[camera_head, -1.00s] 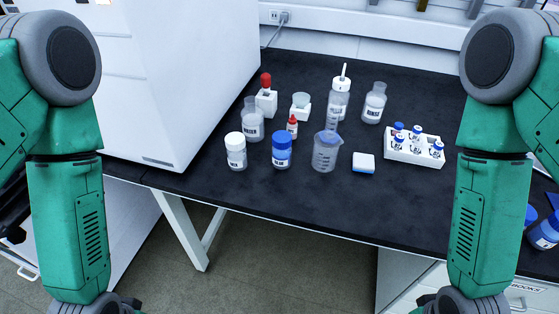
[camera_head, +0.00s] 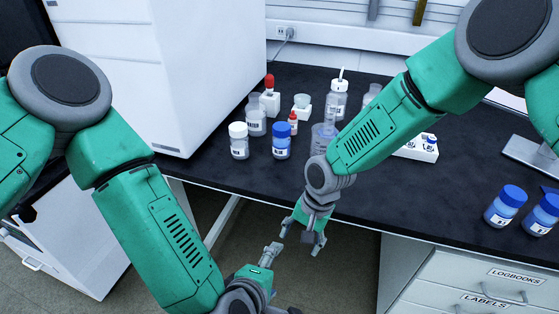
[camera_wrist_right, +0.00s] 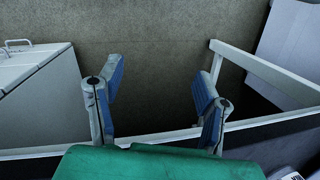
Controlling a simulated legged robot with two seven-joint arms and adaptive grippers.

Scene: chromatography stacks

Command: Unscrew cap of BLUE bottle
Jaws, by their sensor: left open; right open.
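A bottle with a blue cap and a blue body (camera_head: 281,141) stands upright near the front edge of the bench in the head view, its cap on. My right gripper (camera_head: 301,241) is open and empty in front of the bench edge, below and slightly right of the blue bottle in the picture. The right wrist view shows its two fingers (camera_wrist_right: 160,82) spread, with only floor between them. My left gripper (camera_head: 277,280) is open, lower in the head view and partly cut off by the bottom edge. Neither gripper touches a bottle.
A white-capped bottle (camera_head: 239,140) stands just left of the blue one. A red-capped dropper bottle (camera_head: 293,123) and clear bottle (camera_head: 256,120) stand behind. Two more blue-capped bottles (camera_head: 505,206) (camera_head: 541,214) stand far right.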

